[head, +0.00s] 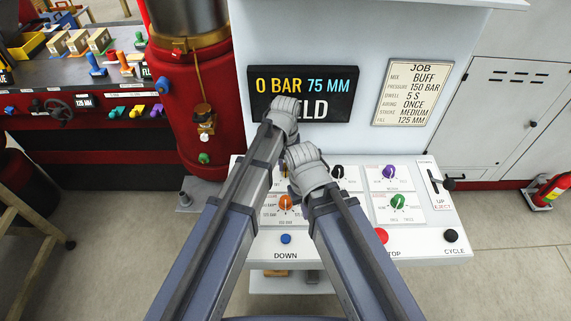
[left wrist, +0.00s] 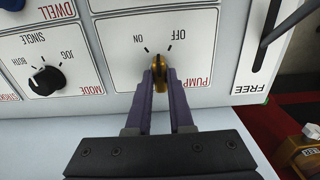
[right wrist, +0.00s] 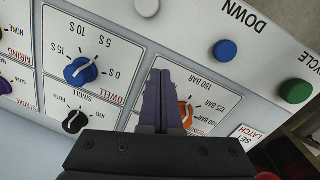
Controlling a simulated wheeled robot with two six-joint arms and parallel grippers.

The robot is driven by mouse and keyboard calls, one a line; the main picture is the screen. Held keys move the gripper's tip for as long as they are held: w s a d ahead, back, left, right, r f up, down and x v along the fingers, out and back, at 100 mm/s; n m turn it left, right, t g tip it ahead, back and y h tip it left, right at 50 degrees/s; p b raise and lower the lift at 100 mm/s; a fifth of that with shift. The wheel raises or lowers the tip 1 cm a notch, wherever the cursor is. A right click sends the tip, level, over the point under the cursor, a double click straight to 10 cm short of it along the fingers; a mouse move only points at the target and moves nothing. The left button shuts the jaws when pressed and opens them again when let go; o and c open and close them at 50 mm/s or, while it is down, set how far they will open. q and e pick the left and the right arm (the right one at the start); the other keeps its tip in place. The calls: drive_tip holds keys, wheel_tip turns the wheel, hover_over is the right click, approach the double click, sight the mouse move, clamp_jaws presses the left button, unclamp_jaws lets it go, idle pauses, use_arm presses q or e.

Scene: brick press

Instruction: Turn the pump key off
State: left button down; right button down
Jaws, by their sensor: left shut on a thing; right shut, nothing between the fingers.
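The gold pump key (left wrist: 160,68) is on the white panel in the left wrist view, in the box labelled PUMP, with ON and OFF marks beyond it. My left gripper (left wrist: 160,76) is shut on the key. The fingers cover part of it, and I cannot tell clearly which mark it points to.
The black mode knob (left wrist: 46,80) is left of the key in the left wrist view. The blue dwell knob (right wrist: 80,71) and blue DOWN button (right wrist: 226,49) lie near my right gripper. The display (head: 335,85) reads 0 BAR 75 MM. A job card (head: 412,93) hangs right.

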sight(286, 167)
use_arm(q)
drive_tip(key=m, duration=0.5)
drive_tip(key=shift+m, duration=0.4)
idle(0.3)
drive_tip(key=c, duration=0.8)
unclamp_jaws()
drive_tip(key=shift+r, duration=0.15)
use_arm(e)
drive_tip(key=shift+r, duration=0.1)
use_arm(q)
wheel_tip(286, 167, up, 8)
drive_tip(key=p, duration=0.8)
drive_tip(key=shift+f, duration=0.2)
use_arm(e)
wheel_tip(286, 167, up, 8)
drive_tip(key=shift+f, duration=0.2)
